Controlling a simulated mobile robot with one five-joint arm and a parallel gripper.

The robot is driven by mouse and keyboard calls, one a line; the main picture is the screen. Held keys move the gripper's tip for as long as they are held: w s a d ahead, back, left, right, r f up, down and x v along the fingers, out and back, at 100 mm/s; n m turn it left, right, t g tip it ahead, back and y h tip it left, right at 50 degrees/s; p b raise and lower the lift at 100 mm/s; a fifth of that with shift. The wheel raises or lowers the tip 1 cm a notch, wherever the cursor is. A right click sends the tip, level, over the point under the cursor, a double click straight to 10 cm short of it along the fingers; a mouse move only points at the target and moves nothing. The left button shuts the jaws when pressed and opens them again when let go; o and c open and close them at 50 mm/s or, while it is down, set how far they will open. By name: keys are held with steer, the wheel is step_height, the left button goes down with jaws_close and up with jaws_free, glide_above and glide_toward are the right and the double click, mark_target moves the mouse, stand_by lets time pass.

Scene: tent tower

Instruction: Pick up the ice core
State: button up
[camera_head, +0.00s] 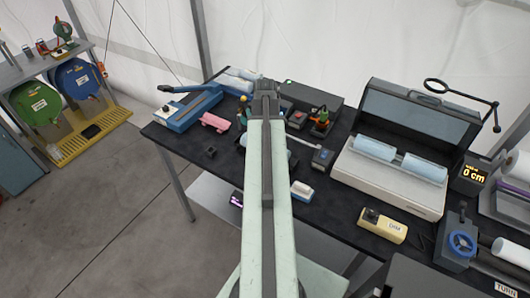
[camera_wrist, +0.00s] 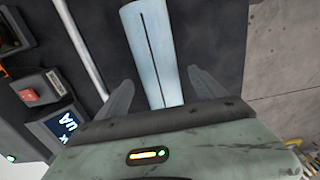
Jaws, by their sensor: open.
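A pale blue ice core (camera_wrist: 148,40) with a dark line along its length lies on the dark table in the wrist view. Its near end is between the two fingers of my gripper (camera_wrist: 160,82). Two more pale blue core pieces (camera_head: 375,148) (camera_head: 424,168) lie in an open-lidded machine.
The grey open-lidded machine (camera_head: 388,188) stands at right on the black table (camera_head: 330,225). A blue-based tool (camera_head: 188,108), a pink item (camera_head: 215,122) and a yellow box (camera_head: 382,226) also lie there. In the wrist view a red-button box (camera_wrist: 40,88) and a pale rod (camera_wrist: 82,48) are left of the core.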

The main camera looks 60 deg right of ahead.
step_height(320, 180, down, 3)
steer(key=shift+f+b, duration=0.1)
steer(key=shift+b, duration=0.75)
steer(key=shift+r, duration=0.25)
jaws_close()
step_height(320, 180, up, 10)
steer(key=p, duration=1)
steer(key=shift+r+p, duration=0.15)
steer(key=shift+p, duration=0.2)
step_height(320, 180, down, 6)
steer(key=b, duration=0.6)
steer(key=shift+f, duration=0.2)
steer(key=shift+r, duration=0.3)
